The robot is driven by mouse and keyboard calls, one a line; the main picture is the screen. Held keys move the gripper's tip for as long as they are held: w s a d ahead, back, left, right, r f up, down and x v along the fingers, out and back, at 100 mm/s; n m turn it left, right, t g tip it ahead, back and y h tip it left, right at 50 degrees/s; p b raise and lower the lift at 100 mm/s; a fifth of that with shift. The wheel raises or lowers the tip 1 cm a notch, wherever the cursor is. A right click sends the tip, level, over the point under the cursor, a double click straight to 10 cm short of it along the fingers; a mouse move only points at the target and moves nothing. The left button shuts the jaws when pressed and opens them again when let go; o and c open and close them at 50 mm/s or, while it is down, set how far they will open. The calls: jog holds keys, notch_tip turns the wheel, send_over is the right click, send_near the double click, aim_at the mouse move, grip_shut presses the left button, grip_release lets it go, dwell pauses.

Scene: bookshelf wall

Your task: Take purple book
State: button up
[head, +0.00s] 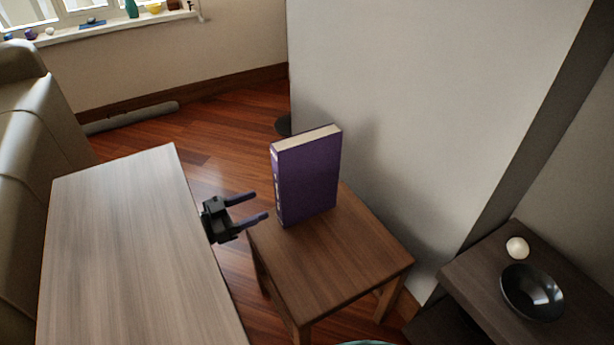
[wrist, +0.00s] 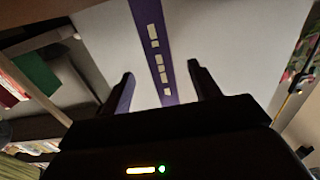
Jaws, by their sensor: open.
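A purple book (head: 310,182) stands upright on a small brown wooden side table (head: 335,265), its spine turned left toward my gripper. My gripper (head: 261,206) is open and empty, just left of the book and apart from it, with its fingers pointing at the spine. In the wrist view the book's spine (wrist: 160,55), with pale lettering, shows between the two open fingertips (wrist: 160,75). The book's lower part is hidden there by my gripper's body.
A light wood table (head: 130,250) is at the left, its edge close to my gripper. A white wall (head: 410,110) rises behind the book. A dark shelf at the right holds a black bowl (head: 532,292) and a white round object (head: 517,247). A beige sofa (head: 35,170) is far left.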

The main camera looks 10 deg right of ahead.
aim_at(278, 198)
jog(key=shift+d, duration=0.1)
jog(key=b+x, duration=0.1)
jog(key=x, duration=0.2)
jog(key=b+x, duration=0.2)
jog(key=x, duration=0.1)
jog(key=shift+f, duration=0.2)
jog(key=shift+w+d+r, duration=0.15)
jog(key=shift+d+r, duration=0.05)
jog(key=shift+d, duration=0.1)
jog(key=shift+w+d+f+b, duration=0.15)
jog(key=shift+w+d+b, duration=0.05)
jog(key=shift+d+b, duration=0.4)
jog(key=b+x, duration=0.2)
jog(key=x, duration=0.1)
jog(key=shift+w+d+r+b, duration=0.15)
jog(key=shift+d+r+b, duration=0.2)
jog(key=shift+d, duration=0.1)
